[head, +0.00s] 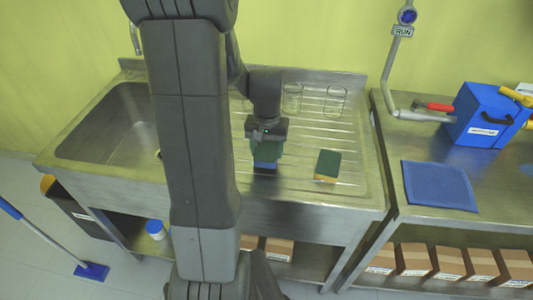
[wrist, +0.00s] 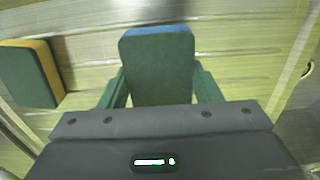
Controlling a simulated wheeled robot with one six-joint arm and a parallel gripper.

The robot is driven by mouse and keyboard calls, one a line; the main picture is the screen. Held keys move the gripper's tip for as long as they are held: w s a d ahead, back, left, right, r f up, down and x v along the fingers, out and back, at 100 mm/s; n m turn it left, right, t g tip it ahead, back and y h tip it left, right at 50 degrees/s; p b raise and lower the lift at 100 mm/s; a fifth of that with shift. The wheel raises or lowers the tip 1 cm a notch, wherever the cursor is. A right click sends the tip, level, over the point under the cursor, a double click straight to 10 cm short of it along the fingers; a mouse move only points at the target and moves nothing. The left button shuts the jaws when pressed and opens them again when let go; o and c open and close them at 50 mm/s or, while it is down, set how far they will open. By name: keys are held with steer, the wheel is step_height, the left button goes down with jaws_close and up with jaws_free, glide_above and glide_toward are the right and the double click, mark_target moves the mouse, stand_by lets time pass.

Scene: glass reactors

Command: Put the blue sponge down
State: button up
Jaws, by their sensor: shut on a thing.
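My gripper (head: 266,146) is shut on the blue sponge (head: 265,163), over the ribbed steel drainboard (head: 300,133) of the sink unit. In the wrist view, the blue sponge (wrist: 158,70) stands between the two fingers, with its dark green face toward the camera and a blue strip along its far edge. I cannot tell whether its underside touches the drainboard. A second sponge, yellow with a green scouring face (head: 328,164), sits apart on the drainboard to the right. It also shows at the left of the wrist view (wrist: 30,75).
Glass beakers (head: 292,98) stand at the back of the drainboard. The sink basin (head: 110,125) is to the left. On the right-hand bench are a blue mat (head: 439,186) and a blue case (head: 482,117). Bare drainboard lies between the sponges and around them.

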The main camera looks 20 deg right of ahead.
mark_target(267, 148)
steer(key=shift+f, duration=1.25)
steer(key=shift+f, duration=0.2)
steer(key=o, duration=1)
steer(key=shift+o, duration=0.2)
steer(key=shift+r, duration=0.1)
step_height(267, 148, up, 12)
steer(key=shift+r, duration=0.15)
